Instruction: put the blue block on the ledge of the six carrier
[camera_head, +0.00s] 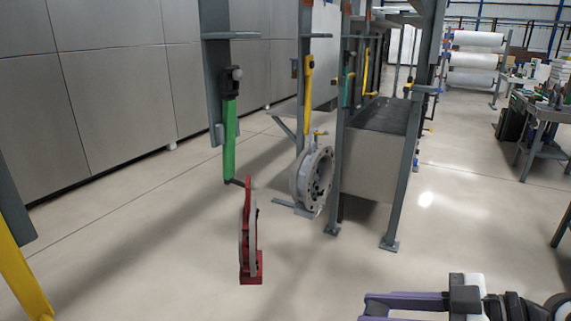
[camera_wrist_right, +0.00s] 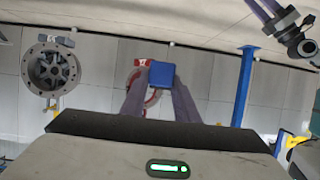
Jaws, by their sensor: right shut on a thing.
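The blue block (camera_wrist_right: 162,73) is held between the purple fingertips of my right gripper (camera_wrist_right: 161,85) in the right wrist view, which is upside down. Behind it is a red ring-shaped carrier (camera_wrist_right: 136,80), partly hidden by the block and fingers; a small pale mark near its ledge is unreadable. In the head view this red carrier (camera_head: 248,225) hangs edge-on from a green hook arm, its red ledge (camera_head: 251,272) at the bottom. I cannot read a six.
A grey ring-shaped carrier (camera_head: 312,178) hangs behind and right of the red one, under a yellow arm (camera_head: 308,90). Grey posts and a bin (camera_head: 375,160) stand further right. A blue post (camera_wrist_right: 243,88) shows in the wrist view. Open floor surrounds the red carrier.

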